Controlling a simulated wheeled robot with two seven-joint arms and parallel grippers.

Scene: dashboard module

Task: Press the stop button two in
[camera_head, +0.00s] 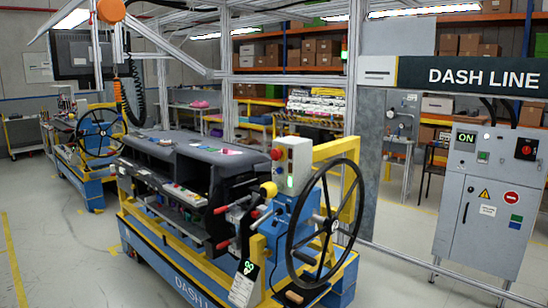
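A red button (276,154) sits on the side of a pale control box (293,158) that stands upright at the right end of the dashboard rig. A small green light shows on the box's front. A red rotary switch on a black plate (526,148) is on the grey electrical cabinet (487,205) at the right, whose small display reads "ON". I cannot tell from this view whether any button is pressed. Neither of my grippers nor my arms shows in the picture.
A large black wheel (325,223) stands in front of the control box. The dark dashboard module (190,150) rests on a blue and yellow cart (190,270). A similar cart (78,170) is behind at left. Grey floor (60,260) is open at the lower left.

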